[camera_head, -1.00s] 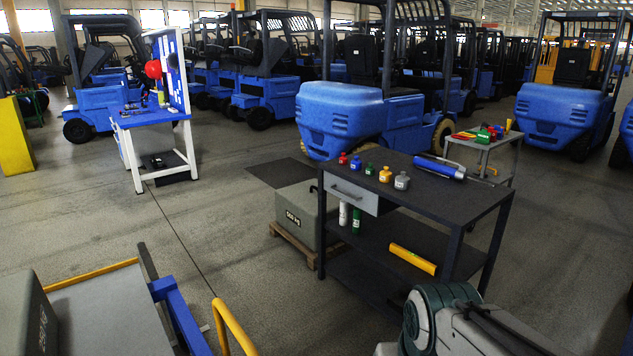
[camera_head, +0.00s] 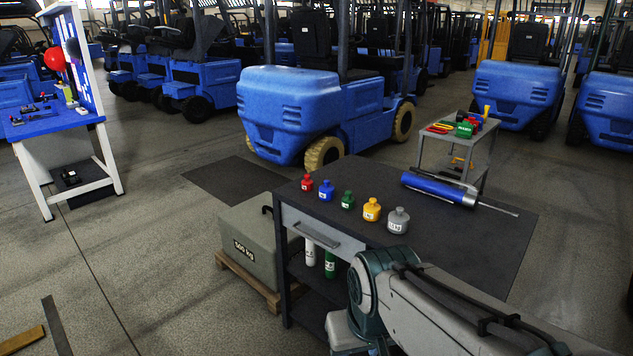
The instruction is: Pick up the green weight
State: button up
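The green weight (camera_head: 347,200) stands upright on the dark tabletop of the workbench (camera_head: 440,262). It is the middle one in a row of small labelled weights. The red weight (camera_head: 307,183) and blue weight (camera_head: 326,190) stand to its left. The yellow weight (camera_head: 371,209) and larger grey weight (camera_head: 398,220) stand to its right. Nothing touches the green weight. My arm shows at the lower right, in front of the table, but my gripper is not in view.
A blue cylindrical tool (camera_head: 440,188) lies behind the weights. Bottles stand on the lower shelf. A 500 kg block (camera_head: 248,245) sits on a pallet left of the table. A small cart (camera_head: 458,150) and forklifts stand behind.

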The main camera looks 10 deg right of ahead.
aim_at(347, 200)
jog(key=i, duration=0.95)
jog(key=u, duration=1.25)
jog(key=i, duration=0.7)
jog(key=z, duration=2.35)
jog(key=i, duration=0.5)
jog(key=u, duration=0.05)
